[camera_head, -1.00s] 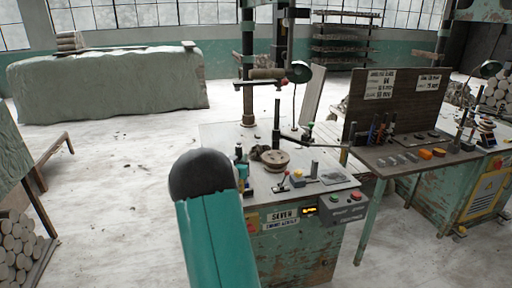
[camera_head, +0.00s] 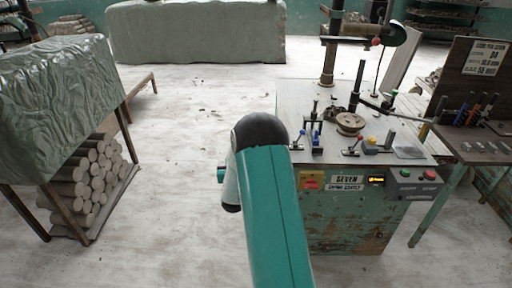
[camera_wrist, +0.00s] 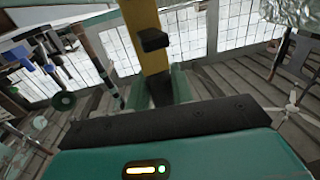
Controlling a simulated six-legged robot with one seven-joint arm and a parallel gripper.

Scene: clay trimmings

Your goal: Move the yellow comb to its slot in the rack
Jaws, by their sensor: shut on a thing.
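In the wrist view my gripper (camera_wrist: 160,88) is shut on a long yellow piece (camera_wrist: 146,22) with a black block on it, which I take to be the yellow comb. It extends up past the top of that picture, and its lower end is between the fingers. Any teeth are out of sight. In the head view my arm hides the gripper and the comb. On the right-hand bench, several coloured upright tools (camera_head: 476,108) stand in a row before a dark board; I cannot tell whether this is the rack, and no empty slot is clear.
A green machine bench (camera_head: 345,225) with levers, a round wheel (camera_head: 349,123) and buttons stands right of my arm. A covered table (camera_head: 60,85) with stacked clay rolls (camera_head: 95,180) below stands left. A covered block (camera_head: 195,32) is behind.

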